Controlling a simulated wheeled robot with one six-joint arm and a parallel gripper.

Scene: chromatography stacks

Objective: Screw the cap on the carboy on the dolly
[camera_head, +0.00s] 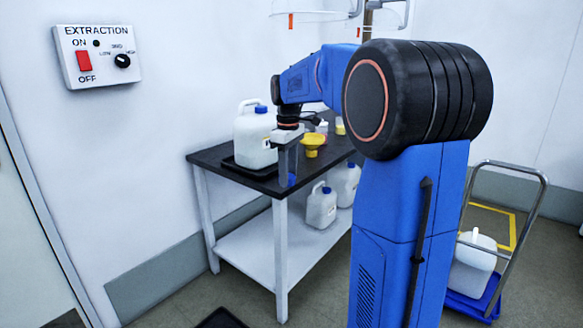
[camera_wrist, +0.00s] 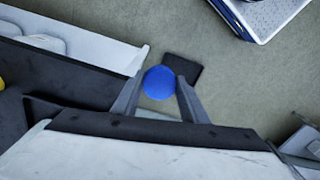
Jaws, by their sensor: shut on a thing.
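In the wrist view the round blue cap (camera_wrist: 160,82) sits between the two fingertips of my gripper (camera_wrist: 158,84). The carboy on the dolly (camera_head: 474,262) is a white jug at the right, partly behind my arm, with a bare pale neck on top. It stands on a blue dolly (camera_head: 463,304) with a grey handle, well apart from my gripper.
The table (camera_head: 215,163) bears a capped white carboy (camera_head: 254,135) in a black tray (camera_head: 233,164) and a yellow funnel (camera_head: 313,141). Capped jugs (camera_head: 321,207) stand on its lower shelf. A dark mat (camera_head: 222,318) lies on the floor. An extraction switch (camera_head: 97,56) is on the wall.

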